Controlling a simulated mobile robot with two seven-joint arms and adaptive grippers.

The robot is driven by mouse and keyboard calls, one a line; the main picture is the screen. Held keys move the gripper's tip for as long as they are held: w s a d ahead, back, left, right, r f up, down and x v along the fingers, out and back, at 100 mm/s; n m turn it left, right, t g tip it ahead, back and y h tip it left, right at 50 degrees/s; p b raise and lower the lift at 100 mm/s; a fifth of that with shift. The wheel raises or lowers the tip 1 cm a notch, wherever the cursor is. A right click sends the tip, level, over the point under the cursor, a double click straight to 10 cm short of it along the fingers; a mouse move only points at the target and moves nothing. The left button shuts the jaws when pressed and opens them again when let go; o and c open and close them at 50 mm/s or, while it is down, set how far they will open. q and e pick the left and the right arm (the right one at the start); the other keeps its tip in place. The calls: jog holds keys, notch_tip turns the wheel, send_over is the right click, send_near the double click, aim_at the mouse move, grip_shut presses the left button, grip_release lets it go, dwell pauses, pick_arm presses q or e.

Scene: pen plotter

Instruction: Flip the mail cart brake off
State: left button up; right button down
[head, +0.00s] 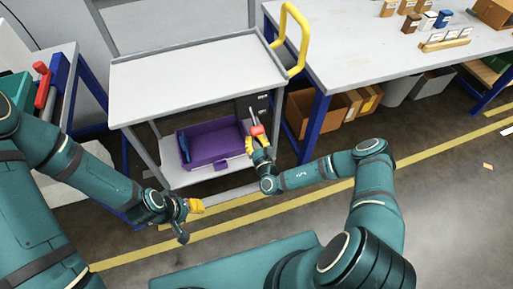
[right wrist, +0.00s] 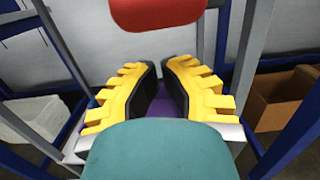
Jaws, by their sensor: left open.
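The grey mail cart (head: 190,72) has a flat top tray and a lower shelf. A red knob (head: 257,130) with a thin grey stem is at the cart's right end, below the tray; I take it for the brake lever. My right gripper (head: 256,145) is just below the knob in the head view. In the right wrist view the red knob (right wrist: 160,10) is above the yellow fingertips (right wrist: 158,66), which stand a little apart with nothing between them. Contact is not clear. My left gripper (head: 196,216) is open and empty in front of the cart.
A purple bin (head: 213,147) sits on the lower shelf. A yellow handle (head: 293,40) rises from the cart's right end. A workbench (head: 365,62) with cardboard boxes (head: 308,116) underneath stands right. A blue-framed bench with a red object (head: 42,85) is at left.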

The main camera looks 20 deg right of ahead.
jog(key=shift+s+r, duration=0.3)
jog(key=shift+r, duration=0.35)
jog(key=shift+s+r, duration=0.3)
jog(key=shift+r, duration=0.3)
pick_arm(q)
jog(key=shift+r, duration=0.15)
pick_arm(e)
jog(key=shift+d, duration=0.1)
